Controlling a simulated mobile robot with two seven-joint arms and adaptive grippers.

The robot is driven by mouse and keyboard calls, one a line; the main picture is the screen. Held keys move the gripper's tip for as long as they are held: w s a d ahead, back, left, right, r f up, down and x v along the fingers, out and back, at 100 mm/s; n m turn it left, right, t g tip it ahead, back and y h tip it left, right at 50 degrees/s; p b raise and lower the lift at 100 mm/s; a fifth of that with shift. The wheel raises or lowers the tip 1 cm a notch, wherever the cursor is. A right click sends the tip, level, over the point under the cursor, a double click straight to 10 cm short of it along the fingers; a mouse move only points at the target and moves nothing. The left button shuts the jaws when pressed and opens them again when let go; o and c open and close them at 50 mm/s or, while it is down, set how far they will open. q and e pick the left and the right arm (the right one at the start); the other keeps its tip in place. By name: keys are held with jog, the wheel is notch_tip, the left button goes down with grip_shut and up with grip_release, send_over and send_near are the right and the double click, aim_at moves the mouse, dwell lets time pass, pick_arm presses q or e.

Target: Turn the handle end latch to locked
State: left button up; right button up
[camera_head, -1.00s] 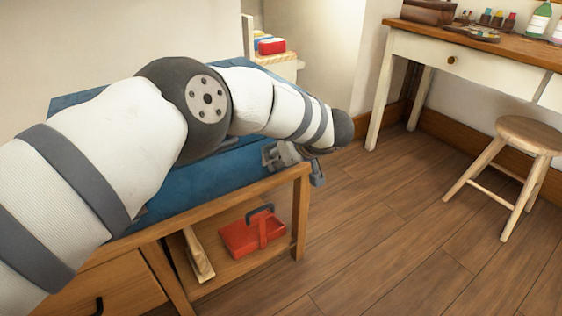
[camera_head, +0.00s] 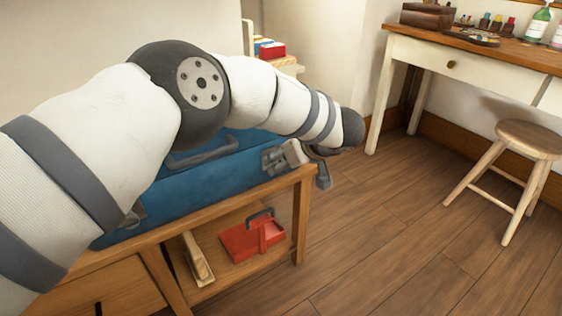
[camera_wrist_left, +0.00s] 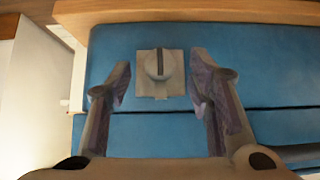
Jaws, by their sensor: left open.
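A blue case (camera_head: 190,195) stands on the wooden cabinet, with its carrying handle (camera_head: 205,155) showing below my arm. In the left wrist view, the latch (camera_wrist_left: 158,72) is a grey plate with a round, slotted knob on the blue face; the slot runs up and down in the picture. The left gripper (camera_wrist_left: 160,68) is open, with one finger on each side of the latch and visible gaps to it. In the head view, the left gripper (camera_head: 319,166) is at the case's right end, partly hidden by my wrist. The right gripper is not in view.
The wooden cabinet (camera_head: 225,293) has a lower shelf with a red tool tray (camera_head: 240,243) and a wood block. A desk (camera_head: 425,52) with bottles and paints and a round stool (camera_head: 525,140) stand at the right. Open floor lies between.

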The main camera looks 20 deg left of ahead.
pick_arm(q)
jog(key=v, duration=0.9)
jog(key=shift+d+r, duration=0.15)
jog(key=shift+r, duration=0.1)
